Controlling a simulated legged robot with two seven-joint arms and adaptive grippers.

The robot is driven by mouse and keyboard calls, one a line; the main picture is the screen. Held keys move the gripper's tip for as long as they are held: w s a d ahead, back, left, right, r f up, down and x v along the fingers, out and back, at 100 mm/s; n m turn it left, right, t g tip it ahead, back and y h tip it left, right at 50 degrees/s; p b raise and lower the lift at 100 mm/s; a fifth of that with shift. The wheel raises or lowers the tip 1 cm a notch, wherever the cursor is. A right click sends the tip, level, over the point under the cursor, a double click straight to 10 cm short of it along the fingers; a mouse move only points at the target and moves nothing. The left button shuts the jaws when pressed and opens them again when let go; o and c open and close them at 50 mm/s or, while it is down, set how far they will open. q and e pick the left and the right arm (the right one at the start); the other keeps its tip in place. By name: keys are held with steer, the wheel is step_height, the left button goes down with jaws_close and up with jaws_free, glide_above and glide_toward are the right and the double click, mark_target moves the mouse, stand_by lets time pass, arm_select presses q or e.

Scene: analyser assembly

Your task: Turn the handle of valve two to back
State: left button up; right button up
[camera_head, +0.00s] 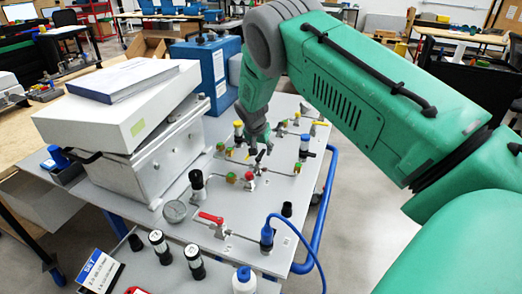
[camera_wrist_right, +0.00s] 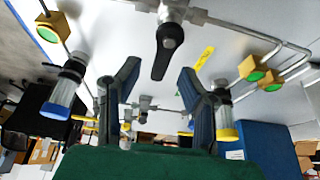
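A valve with a black lever handle (camera_head: 260,156) sits on the pale panel, just below my right gripper (camera_head: 259,138). I see no label telling which valve is number two. In the right wrist view the black handle (camera_wrist_right: 168,50) hangs from its metal valve body, its free end between the two fingers. My right gripper (camera_wrist_right: 160,72) is open there, with a gap on both sides of the handle and no clear contact. A valve with a red handle (camera_head: 210,218) is nearer the front. My left gripper is not in view.
A black-topped cylinder (camera_head: 197,184), blue-capped and yellow-capped parts, and thin tubes with green-and-yellow fittings (camera_head: 249,176) crowd the panel. A grey box (camera_head: 150,165) bearing a white box (camera_head: 120,105) stands left. A blue case (camera_head: 210,65) is behind. A blue rail (camera_head: 325,205) edges the right side.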

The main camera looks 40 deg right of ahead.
steer(key=shift+w+d+f, duration=0.1)
steer(key=shift+d+f, duration=0.15)
steer(key=shift+f, duration=0.15)
steer(key=shift+a+r, duration=0.1)
steer(key=shift+a, duration=0.05)
jaws_close()
